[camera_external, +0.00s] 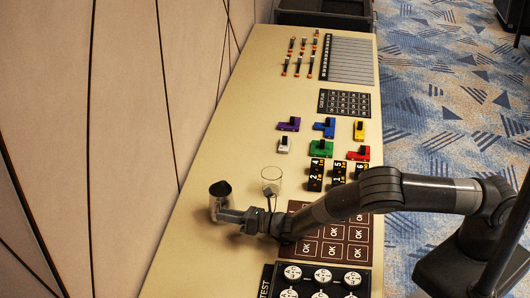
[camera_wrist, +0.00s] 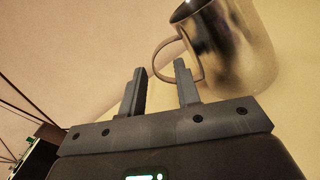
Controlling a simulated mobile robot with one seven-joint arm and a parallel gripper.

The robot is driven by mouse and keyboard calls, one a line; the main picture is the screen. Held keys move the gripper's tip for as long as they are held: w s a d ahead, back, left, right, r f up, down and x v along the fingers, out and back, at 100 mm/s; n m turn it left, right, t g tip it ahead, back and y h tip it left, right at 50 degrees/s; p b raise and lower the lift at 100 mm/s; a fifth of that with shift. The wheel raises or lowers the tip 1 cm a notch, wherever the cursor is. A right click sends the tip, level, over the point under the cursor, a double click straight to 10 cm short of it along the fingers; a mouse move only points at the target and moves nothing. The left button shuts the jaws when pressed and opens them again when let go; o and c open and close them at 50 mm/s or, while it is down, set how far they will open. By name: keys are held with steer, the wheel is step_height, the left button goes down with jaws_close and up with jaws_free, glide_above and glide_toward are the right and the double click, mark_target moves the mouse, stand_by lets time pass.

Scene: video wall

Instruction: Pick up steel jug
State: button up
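The steel jug (camera_wrist: 235,50) is a shiny metal cup shape with a loop handle, at the upper right of the wrist view. Its handle (camera_wrist: 157,58) points left, just beyond my fingertips and nearest the right finger. My gripper (camera_wrist: 160,68) is open, with nothing seen clasped between its fingers. In the external view the jug (camera_external: 220,190) stands near the wall side of the table, partly hidden by my gripper (camera_external: 222,213), which is low beside it. Whether a finger touches the handle I cannot tell.
A clear glass (camera_external: 271,180) stands on the long table (camera_external: 200,262), right of the jug. Coloured blocks (camera_external: 320,147), numbered blocks, a panel of OK squares (camera_external: 330,250) and a black box of round dials (camera_external: 322,276) lie to the right. The wall is at left.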

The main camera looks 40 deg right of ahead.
steer(key=shift+s+a+x, duration=0.1)
steer(key=shift+a+x, duration=0.05)
steer(key=shift+x, duration=0.85)
steer(key=shift+s+a+x, duration=0.1)
steer(key=shift+x, duration=0.95)
steer(key=shift+s+a+x, duration=0.15)
steer(key=shift+x, duration=0.85)
steer(key=shift+c, duration=0.5)
jaws_close()
